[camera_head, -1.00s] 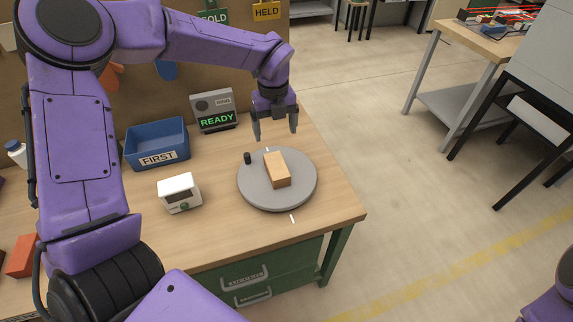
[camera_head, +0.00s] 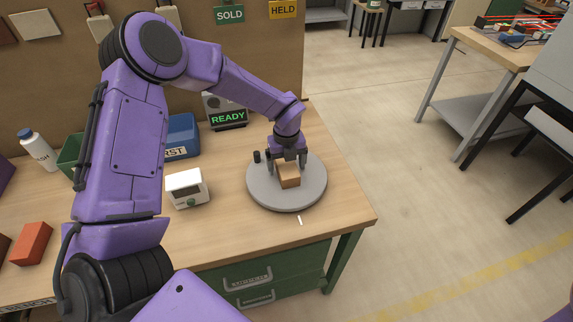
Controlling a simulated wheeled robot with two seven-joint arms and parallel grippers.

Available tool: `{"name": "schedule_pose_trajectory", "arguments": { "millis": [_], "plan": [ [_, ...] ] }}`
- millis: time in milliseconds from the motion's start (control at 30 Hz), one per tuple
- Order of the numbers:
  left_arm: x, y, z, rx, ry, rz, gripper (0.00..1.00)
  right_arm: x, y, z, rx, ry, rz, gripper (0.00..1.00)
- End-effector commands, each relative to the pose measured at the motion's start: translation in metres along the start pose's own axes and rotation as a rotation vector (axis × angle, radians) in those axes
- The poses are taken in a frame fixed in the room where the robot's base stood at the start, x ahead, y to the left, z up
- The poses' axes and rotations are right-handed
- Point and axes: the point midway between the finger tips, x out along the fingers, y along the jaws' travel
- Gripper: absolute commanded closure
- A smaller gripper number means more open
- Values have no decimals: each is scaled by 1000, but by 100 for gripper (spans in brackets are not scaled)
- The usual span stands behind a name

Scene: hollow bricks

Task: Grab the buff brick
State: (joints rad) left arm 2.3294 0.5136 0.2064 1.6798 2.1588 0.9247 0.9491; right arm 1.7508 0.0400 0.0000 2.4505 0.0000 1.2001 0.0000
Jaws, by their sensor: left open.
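The gripper hides part of the brick. I cannot tell whether the fingers touch it. My right gripper is out of view.
A small black knob (camera_head: 256,156) stands at the turntable's left edge. A white device (camera_head: 187,188) stands to the left. Behind are a blue bin (camera_head: 184,132) and the READY display (camera_head: 228,117). A red brick (camera_head: 31,243) lies far left.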

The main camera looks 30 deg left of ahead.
Motion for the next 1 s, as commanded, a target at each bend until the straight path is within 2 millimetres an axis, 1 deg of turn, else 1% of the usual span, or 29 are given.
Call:
{"name": "schedule_pose_trajectory", "arguments": {
  "millis": [33, 100, 300, 367, 400, 467, 500, 567, 833, 933, 1000],
  "plan": [
    [5, 0, 0, 0, 0, 2, 11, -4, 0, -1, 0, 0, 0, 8],
    [11, 0, 0, -1, 0, 0, 11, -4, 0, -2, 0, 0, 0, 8],
    [13, 0, 0, -1, -1, -2, 11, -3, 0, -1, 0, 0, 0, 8],
    [13, 0, 0, -1, -1, -2, 30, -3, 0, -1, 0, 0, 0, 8],
    [13, 0, 0, -1, -1, -2, 43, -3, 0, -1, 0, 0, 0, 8],
    [13, 0, 0, -1, -1, -2, 63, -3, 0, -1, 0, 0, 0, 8],
    [13, 0, 0, -1, -1, -2, 76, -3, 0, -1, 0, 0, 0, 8],
    [12, 0, 1, 0, -1, -3, 95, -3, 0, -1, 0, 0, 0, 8],
    [9, -1, 1, -1, -2, -4, 95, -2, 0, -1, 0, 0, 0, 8],
    [0, -1, 1, -1, -3, -5, 95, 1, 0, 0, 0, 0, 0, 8],
    [-11, -2, 1, 0, -4, -7, 95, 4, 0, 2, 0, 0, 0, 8]
  ]
}}
